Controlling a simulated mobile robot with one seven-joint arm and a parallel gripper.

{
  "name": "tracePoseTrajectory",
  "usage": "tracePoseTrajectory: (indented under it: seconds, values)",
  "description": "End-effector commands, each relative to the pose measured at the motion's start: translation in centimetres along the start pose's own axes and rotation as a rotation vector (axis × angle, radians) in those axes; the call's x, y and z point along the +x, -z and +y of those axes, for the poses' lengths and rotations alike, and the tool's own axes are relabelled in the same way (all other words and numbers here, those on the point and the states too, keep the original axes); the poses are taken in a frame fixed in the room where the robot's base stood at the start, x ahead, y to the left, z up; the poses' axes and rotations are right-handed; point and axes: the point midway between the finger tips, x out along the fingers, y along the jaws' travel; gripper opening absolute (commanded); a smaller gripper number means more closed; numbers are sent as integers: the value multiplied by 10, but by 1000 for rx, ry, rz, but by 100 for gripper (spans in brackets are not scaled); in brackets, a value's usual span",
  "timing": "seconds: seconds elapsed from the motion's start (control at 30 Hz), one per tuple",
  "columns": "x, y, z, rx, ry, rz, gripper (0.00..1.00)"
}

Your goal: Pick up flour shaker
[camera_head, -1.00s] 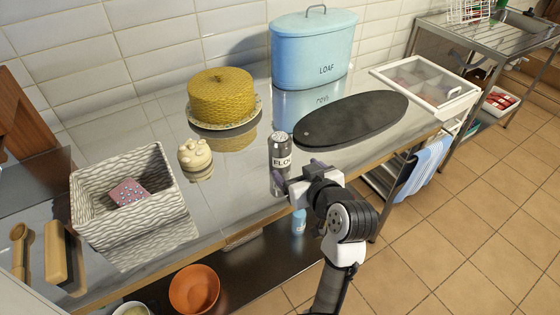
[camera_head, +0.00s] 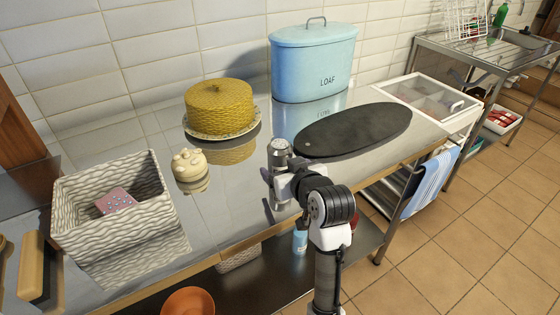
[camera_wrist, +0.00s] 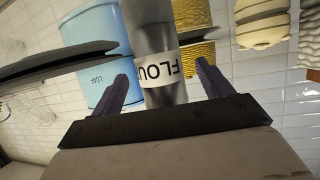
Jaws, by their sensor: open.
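The flour shaker (camera_head: 279,147) is a grey metal cylinder with a white label. It stands upright on the steel counter near its front edge. In the head view my gripper and wrist hide its lower part. In the wrist view the flour shaker (camera_wrist: 158,62) appears upside down with its label readable in part. My gripper (camera_wrist: 165,82) is open, with one dark finger on each side of the shaker. A gap shows between each finger and the shaker. In the head view my gripper (camera_head: 270,188) is at the shaker's front.
A dark oval board (camera_head: 355,130) lies right of the shaker. A blue LOAF bin (camera_head: 312,65) and a yellow cake cover (camera_head: 219,108) stand behind. A small cream pot (camera_head: 188,164) and a woven basket (camera_head: 120,225) are to the left. The counter between pot and shaker is clear.

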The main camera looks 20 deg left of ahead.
Motion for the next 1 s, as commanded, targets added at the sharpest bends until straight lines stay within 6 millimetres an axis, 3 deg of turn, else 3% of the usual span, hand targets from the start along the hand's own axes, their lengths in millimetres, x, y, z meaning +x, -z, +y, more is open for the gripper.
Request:
tracePoseTrajectory:
  seconds: [0.2,0.5,0.9,1.0]
  values:
    - [31,0,0,-1,2,-2,79]
    - [36,-1,1,-1,0,0,79]
    - [36,-1,1,-1,0,0,27]
    - [36,-1,1,-1,0,1,27]
